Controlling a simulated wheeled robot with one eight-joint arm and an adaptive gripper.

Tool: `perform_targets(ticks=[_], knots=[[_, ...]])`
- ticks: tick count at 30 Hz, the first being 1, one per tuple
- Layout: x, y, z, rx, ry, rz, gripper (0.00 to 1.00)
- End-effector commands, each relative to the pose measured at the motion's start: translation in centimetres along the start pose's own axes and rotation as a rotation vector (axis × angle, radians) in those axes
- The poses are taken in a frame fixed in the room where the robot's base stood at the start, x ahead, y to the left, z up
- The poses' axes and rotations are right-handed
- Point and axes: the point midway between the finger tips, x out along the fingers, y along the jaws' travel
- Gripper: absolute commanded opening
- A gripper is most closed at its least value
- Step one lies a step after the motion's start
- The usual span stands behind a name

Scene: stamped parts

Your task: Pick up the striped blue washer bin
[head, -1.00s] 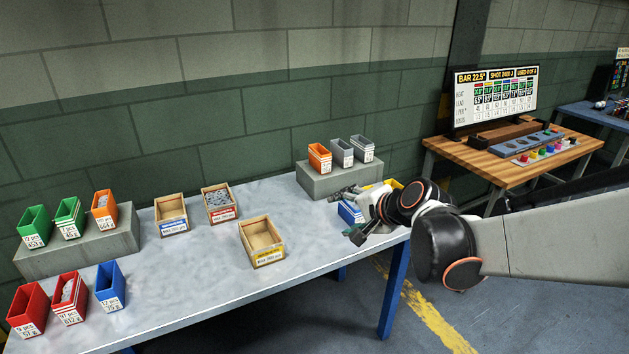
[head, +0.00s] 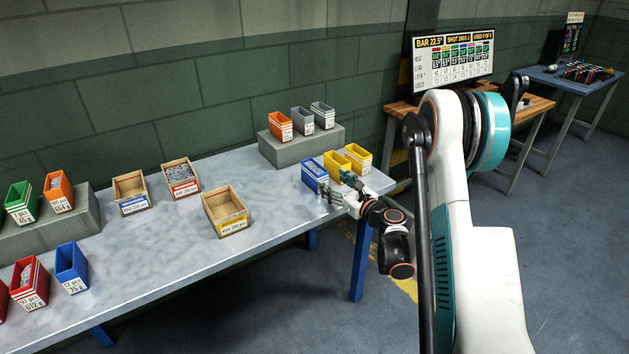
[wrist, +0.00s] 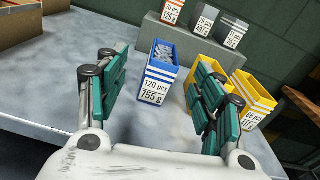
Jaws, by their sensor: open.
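The striped blue washer bin (head: 314,175) stands upright near the right end of the table, with white bands on its side. In the wrist view the blue bin (wrist: 158,74) shows small metal parts inside and a label reading 120 pcs, 755 g. My gripper (head: 334,191) is open at the table's front right edge, close to the bin. In the wrist view my gripper's two green-padded fingers (wrist: 160,88) stand apart, with the bin ahead between them and not touched by the left finger. The right finger overlaps a yellow bin in the picture.
Two yellow bins (head: 337,166) (head: 358,158) stand just right of the blue bin. A grey block (head: 303,147) behind bears one orange and two grey bins. Wooden boxes (head: 225,212) stand to the left.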

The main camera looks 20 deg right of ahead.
Motion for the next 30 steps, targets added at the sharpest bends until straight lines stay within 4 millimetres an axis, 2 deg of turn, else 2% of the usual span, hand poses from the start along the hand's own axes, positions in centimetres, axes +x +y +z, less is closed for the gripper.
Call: perform_targets(ticks=[3, 8, 14, 21, 30], knots=[[-0.2, -0.8, -1.4, 0.081, -0.027, -0.018, 0.62], [0.2, -1.0, -1.7, 0.114, -0.038, -0.024, 0.62], [2.9, -1.0, -1.3, 0.113, -0.037, -0.023, 0.62], [7.1, -1.1, -1.8, 0.111, -0.037, -0.023, 0.62], [9.3, -1.1, -1.8, 0.11, -0.037, -0.023, 0.62]])
